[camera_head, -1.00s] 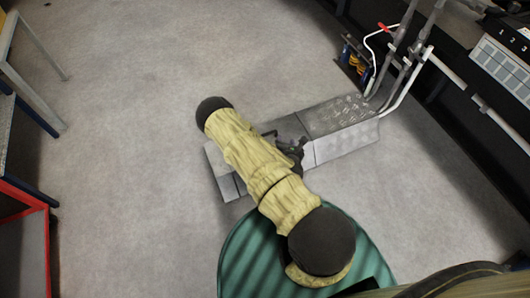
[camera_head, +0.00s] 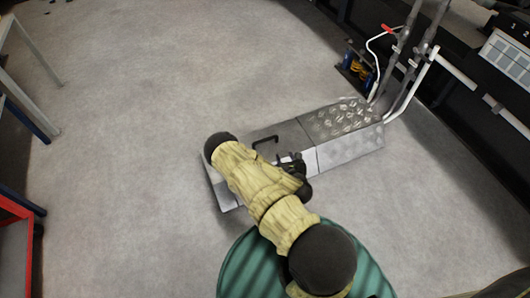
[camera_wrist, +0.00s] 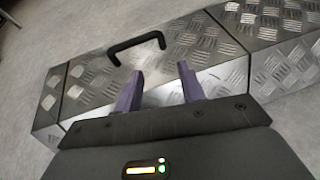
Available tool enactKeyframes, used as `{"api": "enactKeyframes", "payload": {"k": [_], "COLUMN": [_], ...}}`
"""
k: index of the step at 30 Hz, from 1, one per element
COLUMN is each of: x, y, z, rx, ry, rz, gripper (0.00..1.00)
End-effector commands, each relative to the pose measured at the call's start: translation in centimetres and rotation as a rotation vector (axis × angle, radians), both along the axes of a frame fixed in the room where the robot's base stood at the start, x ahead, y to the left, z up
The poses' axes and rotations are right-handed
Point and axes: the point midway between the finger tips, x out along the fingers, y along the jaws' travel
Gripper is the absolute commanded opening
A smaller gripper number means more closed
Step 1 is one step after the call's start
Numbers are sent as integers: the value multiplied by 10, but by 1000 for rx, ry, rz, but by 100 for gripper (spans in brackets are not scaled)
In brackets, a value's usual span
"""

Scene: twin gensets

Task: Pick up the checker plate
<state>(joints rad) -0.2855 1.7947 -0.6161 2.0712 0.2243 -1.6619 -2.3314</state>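The checker plate (camera_wrist: 193,38) is a shiny metal panel with a raised tread pattern, on top of a long low metal step or channel. A black U-shaped handle (camera_wrist: 136,44) stands on it; the handle also shows in the head view (camera_head: 265,141). My gripper (camera_wrist: 160,80) is open, with two purple fingers apart and nothing between them. In the wrist view the fingers are over the near edge of the plate, and the handle lies beyond them, slightly left. In the head view my arm hides part of the plate, and my gripper (camera_head: 290,160) is just right of the handle.
Further tread-patterned panels (camera_head: 343,118) continue the step to the right. White and grey pipes (camera_head: 408,80) rise at its right end, near a blue and black unit (camera_head: 357,68) with a red-handled valve (camera_head: 390,29). Grey floor is clear to the left. A red-framed piece (camera_head: 18,212) stands at the left edge.

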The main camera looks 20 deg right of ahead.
Motion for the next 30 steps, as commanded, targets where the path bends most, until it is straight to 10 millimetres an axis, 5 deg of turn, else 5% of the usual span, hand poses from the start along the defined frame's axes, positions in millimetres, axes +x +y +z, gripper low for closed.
{"api": "enactKeyframes", "payload": {"k": [13,30], "x": [69,82], "y": [-12,-15], "z": [-33,-38], "rx": [2,1], "ry": [-2,0], "rz": [-2,-1], "gripper": [40,40]}}
